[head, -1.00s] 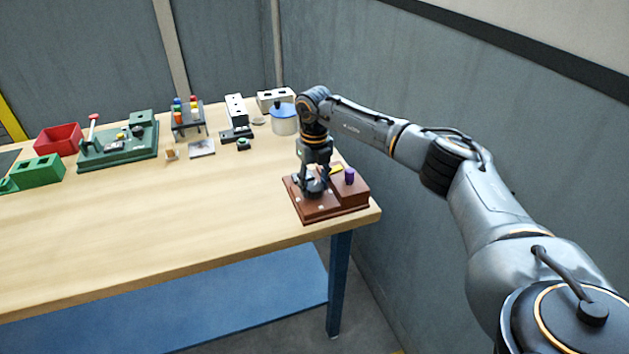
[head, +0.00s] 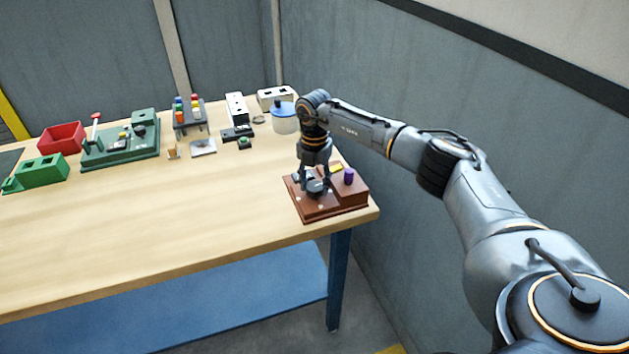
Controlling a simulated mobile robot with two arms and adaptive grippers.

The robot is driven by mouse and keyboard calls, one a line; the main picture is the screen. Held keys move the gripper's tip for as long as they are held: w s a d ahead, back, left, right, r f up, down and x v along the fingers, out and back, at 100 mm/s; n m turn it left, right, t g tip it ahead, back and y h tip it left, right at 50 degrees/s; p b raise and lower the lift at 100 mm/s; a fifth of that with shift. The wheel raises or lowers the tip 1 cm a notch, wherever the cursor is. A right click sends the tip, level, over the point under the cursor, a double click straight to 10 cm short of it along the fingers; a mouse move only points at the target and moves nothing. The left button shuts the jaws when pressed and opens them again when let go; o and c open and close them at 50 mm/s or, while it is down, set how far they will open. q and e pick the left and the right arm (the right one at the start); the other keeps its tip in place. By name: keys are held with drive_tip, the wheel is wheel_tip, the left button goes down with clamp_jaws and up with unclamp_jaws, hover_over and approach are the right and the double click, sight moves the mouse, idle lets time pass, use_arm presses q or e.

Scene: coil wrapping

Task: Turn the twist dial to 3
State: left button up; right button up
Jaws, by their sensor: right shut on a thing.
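The twist dial (head: 317,187) is a dark round knob on the left part of a reddish-brown box (head: 320,211) at the table's front right corner. My right gripper (head: 315,187) points down over the box and is shut on the dial, one finger on each side. The fingers cover part of the dial. Small light marks lie around it, too small to read, so I cannot tell its setting. A purple peg (head: 349,177) and a yellow piece (head: 336,169) sit on the box's right part. My left gripper is not in view.
A jar with a blue lid (head: 284,118) stands behind the box. A green machine (head: 120,146), a red bin (head: 62,138), a green block (head: 42,172) and a rack of coloured pieces (head: 187,118) stand farther left. The table's front middle (head: 180,230) is clear. A grey wall is at the right.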

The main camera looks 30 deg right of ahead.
sight(314, 186)
drive_tip(key=shift+m, duration=0.7)
drive_tip(key=o, duration=1.2)
drive_tip(key=shift+c, duration=0.2)
drive_tip(key=shift+r, duration=0.1)
wheel_tip(314, 186, up, 12)
